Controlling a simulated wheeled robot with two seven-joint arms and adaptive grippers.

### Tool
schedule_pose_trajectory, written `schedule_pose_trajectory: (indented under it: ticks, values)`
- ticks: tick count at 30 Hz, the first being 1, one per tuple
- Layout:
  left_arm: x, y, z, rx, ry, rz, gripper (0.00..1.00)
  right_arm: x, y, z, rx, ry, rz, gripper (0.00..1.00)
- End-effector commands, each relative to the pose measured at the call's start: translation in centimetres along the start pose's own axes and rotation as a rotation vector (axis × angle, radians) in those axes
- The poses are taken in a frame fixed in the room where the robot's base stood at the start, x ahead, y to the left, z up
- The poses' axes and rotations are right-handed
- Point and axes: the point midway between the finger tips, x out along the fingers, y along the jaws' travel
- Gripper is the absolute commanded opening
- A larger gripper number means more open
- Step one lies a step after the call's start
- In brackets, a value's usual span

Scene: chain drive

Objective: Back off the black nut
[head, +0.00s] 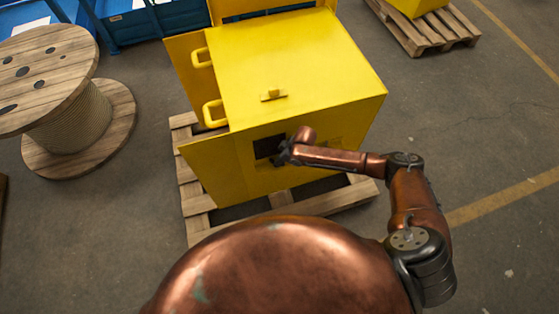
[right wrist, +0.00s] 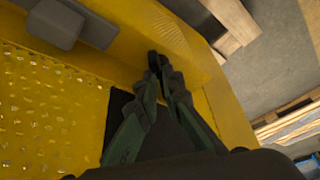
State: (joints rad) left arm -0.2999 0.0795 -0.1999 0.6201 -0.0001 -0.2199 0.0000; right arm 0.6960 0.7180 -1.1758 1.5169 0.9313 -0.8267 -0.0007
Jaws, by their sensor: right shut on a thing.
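My right gripper (head: 284,156) reaches to the front face of the yellow housing (head: 300,70), beside a dark rectangular opening (head: 267,147). In the right wrist view its two dark green fingers (right wrist: 163,68) come together at the tips on a small black piece (right wrist: 153,58), which appears to be the black nut. The fingers hide most of it, and its thread or shaft does not show. The nut cannot be made out in the head view. My left gripper is out of view.
The housing stands on a wooden pallet (head: 197,203). In the right wrist view a perforated yellow panel (right wrist: 50,100) and a grey block (right wrist: 55,22) lie to the left of the fingers. A wooden cable spool (head: 70,110) stands at left. Floor to the right is clear.

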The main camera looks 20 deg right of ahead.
Motion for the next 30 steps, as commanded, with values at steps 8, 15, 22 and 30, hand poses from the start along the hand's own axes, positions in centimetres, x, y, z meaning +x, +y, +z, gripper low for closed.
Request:
schedule_pose_trajectory:
  ticks: [8, 15, 22, 30]
  values:
    - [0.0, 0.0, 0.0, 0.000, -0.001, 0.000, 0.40, 0.1, -0.2, 0.0, 0.000, 0.001, -0.004, 0.13]
    - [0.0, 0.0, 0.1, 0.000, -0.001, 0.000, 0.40, 0.1, -0.1, 0.0, 0.000, 0.000, -0.002, 0.19]
    - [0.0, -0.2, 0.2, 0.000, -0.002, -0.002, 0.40, -0.8, 0.0, 0.0, 0.001, 0.002, -0.001, 0.19]
    - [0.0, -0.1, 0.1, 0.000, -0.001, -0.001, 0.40, -6.0, 0.0, 0.1, -0.001, 0.001, 0.000, 0.19]
